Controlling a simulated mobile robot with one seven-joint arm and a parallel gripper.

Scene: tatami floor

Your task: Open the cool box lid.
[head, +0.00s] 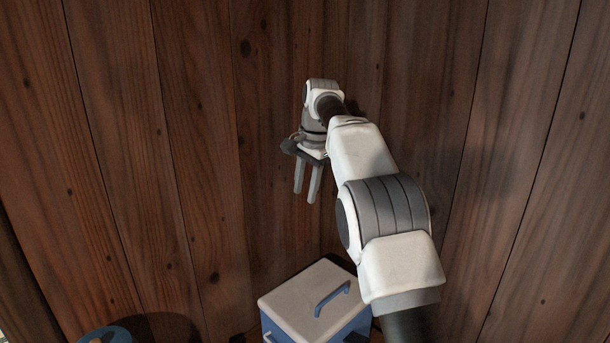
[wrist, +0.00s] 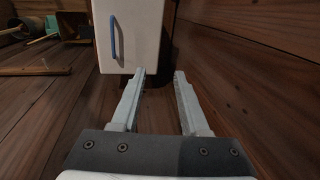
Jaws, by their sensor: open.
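The cool box (head: 290,325) stands at the bottom middle of the head view, blue-bodied with a pale lid (head: 295,300). The lid looks shut and has a blue bar handle (head: 332,298) on top. In the wrist view the pale lid (wrist: 143,25) is at the top, with the blue handle (wrist: 113,37) on its left part. My gripper (head: 306,196) points down, open and empty, higher in the head view than the box and apart from it. In the wrist view my gripper (wrist: 161,73) has its fingers spread, below the lid's edge in the picture. The box's lower part is cut off.
Dark wooden planks fill the background. A round blue object (head: 105,336) is partly visible at the head view's bottom left. In the wrist view an orange container (wrist: 10,27), a brown box (wrist: 75,25) and a long wooden stick (wrist: 35,71) lie at the left.

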